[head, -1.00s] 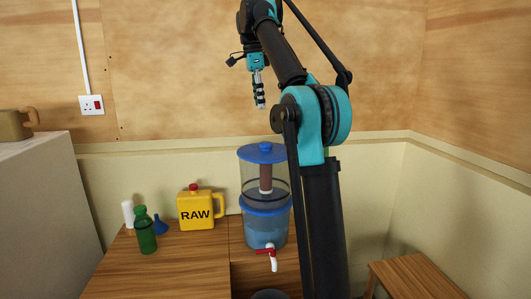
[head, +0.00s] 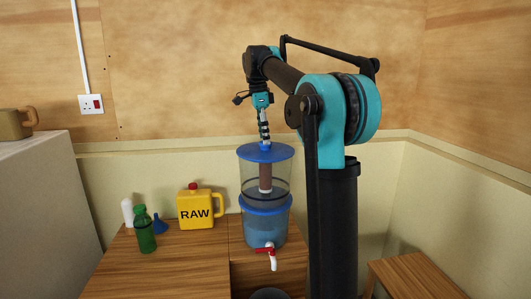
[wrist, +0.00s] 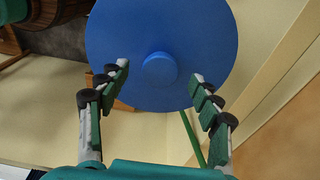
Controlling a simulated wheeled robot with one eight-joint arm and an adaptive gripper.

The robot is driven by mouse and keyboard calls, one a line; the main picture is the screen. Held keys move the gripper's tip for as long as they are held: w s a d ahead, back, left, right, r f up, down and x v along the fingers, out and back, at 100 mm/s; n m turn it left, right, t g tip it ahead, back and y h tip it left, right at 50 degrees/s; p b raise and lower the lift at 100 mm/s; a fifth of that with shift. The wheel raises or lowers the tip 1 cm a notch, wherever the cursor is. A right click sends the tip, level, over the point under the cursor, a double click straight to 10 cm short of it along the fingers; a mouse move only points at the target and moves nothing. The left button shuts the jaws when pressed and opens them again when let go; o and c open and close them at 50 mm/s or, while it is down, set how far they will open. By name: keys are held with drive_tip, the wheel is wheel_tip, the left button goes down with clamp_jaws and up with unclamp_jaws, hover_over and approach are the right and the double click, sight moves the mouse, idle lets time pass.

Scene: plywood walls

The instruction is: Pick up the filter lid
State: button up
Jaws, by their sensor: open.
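The filter lid (head: 277,153) is a flat blue disc on top of the clear water filter (head: 279,178). In the wrist view the lid (wrist: 205,35) fills the upper middle, with its round blue knob (wrist: 160,69) at the centre. My gripper (head: 265,144) points down right above the lid's knob in the head view. In the wrist view my gripper (wrist: 162,85) is open, with one finger on each side of the knob and clear gaps to it. The fingertips overlap the lid's near part in the picture. I cannot tell whether they touch it.
The filter has a red-and-white tap (head: 269,253) at its front. A stool (head: 415,278) is at right.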

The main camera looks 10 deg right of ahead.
drive_tip(key=shift+d+f, duration=0.15)
drive_tip(key=shift+f, duration=1.1)
drive_tip(key=shift+c, duration=0.4)
drive_tip(key=c, duration=1.2)
